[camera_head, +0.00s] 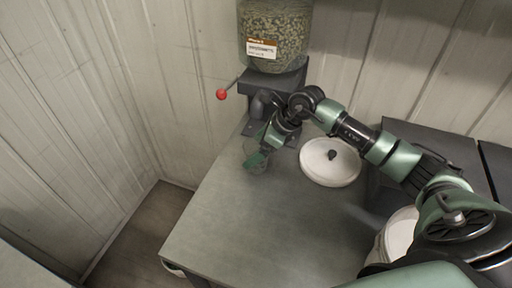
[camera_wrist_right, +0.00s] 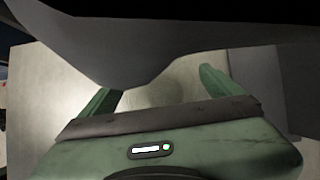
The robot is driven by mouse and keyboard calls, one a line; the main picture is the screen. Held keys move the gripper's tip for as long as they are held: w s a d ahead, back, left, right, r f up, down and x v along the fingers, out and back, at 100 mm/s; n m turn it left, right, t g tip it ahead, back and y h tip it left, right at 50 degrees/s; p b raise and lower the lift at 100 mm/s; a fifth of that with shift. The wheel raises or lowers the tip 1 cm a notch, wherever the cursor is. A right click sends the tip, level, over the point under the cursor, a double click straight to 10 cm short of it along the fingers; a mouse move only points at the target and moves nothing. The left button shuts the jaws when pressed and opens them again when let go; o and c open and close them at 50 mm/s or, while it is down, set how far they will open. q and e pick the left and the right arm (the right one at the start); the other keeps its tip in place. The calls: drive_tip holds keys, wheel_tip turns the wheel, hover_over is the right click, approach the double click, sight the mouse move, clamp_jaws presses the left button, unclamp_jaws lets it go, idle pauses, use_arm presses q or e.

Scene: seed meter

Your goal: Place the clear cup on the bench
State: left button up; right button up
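My right gripper (camera_head: 262,151) is low over the bench (camera_head: 235,222), in front of the seed dispenser. The clear cup (camera_head: 250,148) shows only as a faint see-through outline at its fingers. In the right wrist view the two green fingers (camera_wrist_right: 155,92) stand apart, with a faint round shape of the cup (camera_wrist_right: 152,95) between them. I cannot tell whether both fingers touch the cup, or whether its base rests on the bench. No seeds are visible in it. My left gripper is not in view.
The dispenser's seed jar (camera_head: 275,32) stands at the back, with a red-knobbed lever (camera_head: 222,94) sticking out to the left. A white round lid (camera_head: 330,163) with a dark knob lies right of the gripper. A white container (camera_head: 401,232) is partly hidden by my arm. The bench's front left is clear.

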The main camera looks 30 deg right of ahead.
drive_tip(key=shift+d+r, duration=0.1)
drive_tip(key=s+d+b, duration=0.1)
drive_tip(key=s+d, duration=0.1)
drive_tip(key=s+d+b, duration=0.2)
drive_tip(key=s+d, duration=0.1)
drive_tip(key=s+d+b, duration=0.1)
drive_tip(key=s+d, duration=0.1)
drive_tip(key=shift+s+d+r, duration=0.25)
drive_tip(key=shift+d, duration=0.15)
drive_tip(key=shift+s+d+r+b, duration=0.25)
drive_tip(key=shift+s+d+b, duration=0.25)
drive_tip(key=shift+s+d, duration=0.15)
